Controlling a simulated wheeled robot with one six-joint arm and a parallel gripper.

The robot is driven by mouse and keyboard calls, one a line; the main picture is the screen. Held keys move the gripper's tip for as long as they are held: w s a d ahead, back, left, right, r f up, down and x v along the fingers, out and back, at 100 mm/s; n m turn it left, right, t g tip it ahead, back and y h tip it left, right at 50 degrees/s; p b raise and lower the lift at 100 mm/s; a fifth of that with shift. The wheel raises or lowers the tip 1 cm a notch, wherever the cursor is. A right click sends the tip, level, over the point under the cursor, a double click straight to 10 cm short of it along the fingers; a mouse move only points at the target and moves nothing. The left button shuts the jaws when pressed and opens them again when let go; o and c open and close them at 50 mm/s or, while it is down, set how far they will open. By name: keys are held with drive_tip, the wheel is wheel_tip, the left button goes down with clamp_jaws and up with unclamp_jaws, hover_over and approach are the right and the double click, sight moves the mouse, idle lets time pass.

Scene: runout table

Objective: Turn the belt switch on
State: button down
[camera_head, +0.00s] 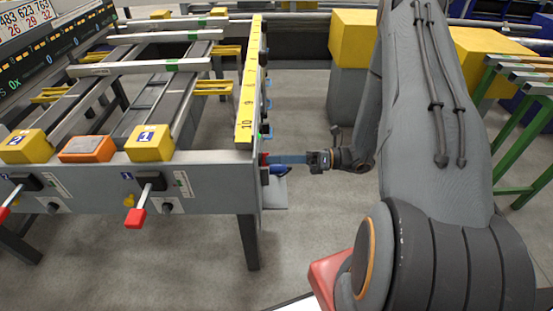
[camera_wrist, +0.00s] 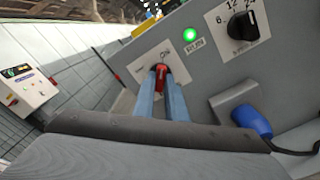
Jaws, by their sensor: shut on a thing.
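The belt switch is a red handle (camera_wrist: 161,77) on a pale plate with the letters ON above it, seen in the wrist view. My gripper (camera_wrist: 164,80) is shut on the red handle, with one blue finger on each side. The upper end of the handle lies just below the ON letters; the rest of the plate's lettering is too small to read. A green lamp (camera_wrist: 190,35) glows to the upper right of the switch. In the head view my gripper (camera_head: 270,159) reaches the end face of the grey table frame (camera_head: 215,180), and the switch is mostly hidden there.
A black rotary knob (camera_wrist: 242,26) and a blue plug (camera_wrist: 252,121) with a cable sit right of the switch. A yellow numbered rail (camera_head: 250,90) runs above the end face. Red-tipped levers (camera_head: 136,217) stick out from the table's front.

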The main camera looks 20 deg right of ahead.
drive_tip(key=shift+m, duration=0.5)
drive_tip(key=c, duration=1.8)
unclamp_jaws()
drive_tip(key=shift+d, duration=0.1)
drive_tip(key=b+v, duration=0.1)
drive_tip(key=v, duration=0.6)
drive_tip(key=shift+d, duration=0.3)
drive_tip(key=shift+s+a+r, duration=0.1)
drive_tip(key=shift+s, duration=0.05)
